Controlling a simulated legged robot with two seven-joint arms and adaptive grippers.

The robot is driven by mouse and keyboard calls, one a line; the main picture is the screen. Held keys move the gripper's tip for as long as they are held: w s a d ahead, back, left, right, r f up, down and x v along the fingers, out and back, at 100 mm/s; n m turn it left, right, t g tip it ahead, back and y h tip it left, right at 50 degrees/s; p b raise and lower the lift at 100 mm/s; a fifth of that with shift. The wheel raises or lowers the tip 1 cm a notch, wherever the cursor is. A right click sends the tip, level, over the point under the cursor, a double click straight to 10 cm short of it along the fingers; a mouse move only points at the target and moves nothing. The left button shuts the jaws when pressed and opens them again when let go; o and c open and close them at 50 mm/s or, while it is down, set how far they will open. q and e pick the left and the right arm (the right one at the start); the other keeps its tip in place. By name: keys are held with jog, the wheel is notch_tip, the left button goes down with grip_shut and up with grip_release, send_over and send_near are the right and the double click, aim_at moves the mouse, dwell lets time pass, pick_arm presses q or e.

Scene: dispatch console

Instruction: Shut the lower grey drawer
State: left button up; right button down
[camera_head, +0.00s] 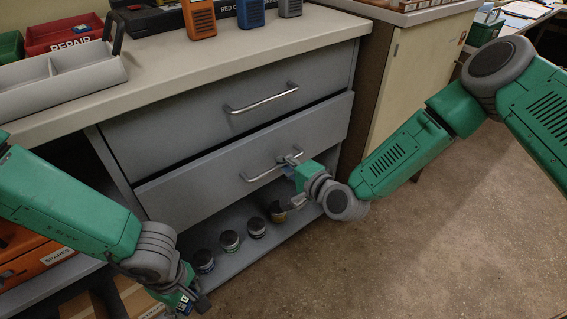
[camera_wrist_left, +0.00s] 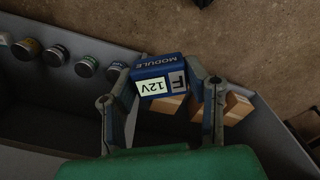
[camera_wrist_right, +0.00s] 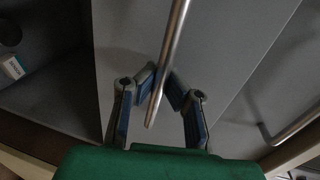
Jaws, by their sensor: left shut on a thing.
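The lower grey drawer (camera_head: 245,165) stands partly out under the upper grey drawer, with a dark gap above its front. Its bar handle (camera_head: 262,172) is on that front. My right gripper (camera_head: 290,163) is at the right end of this handle. In the right wrist view the handle bar (camera_wrist_right: 168,65) passes at the fingertips of my right gripper (camera_wrist_right: 162,78); whether they touch it is unclear. In the left wrist view my left gripper (camera_wrist_left: 165,95) is shut on a blue 12V module (camera_wrist_left: 160,70).
The upper grey drawer (camera_head: 230,100) has its own handle (camera_head: 262,102). Several dark-lidded jars (camera_head: 230,240) stand in a row on the shelf below. A grey tray (camera_head: 60,80) and radios (camera_head: 200,18) stand on the countertop. The floor (camera_head: 430,250) at the right is clear.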

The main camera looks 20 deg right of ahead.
jog(key=b+x, duration=0.1)
jog(key=x, duration=0.2)
jog(key=c, duration=1.6)
grip_release()
jog(key=shift+r, duration=0.2)
jog(key=v, duration=1.1)
jog(key=shift+s+d, duration=0.2)
jog(key=shift+s, duration=0.2)
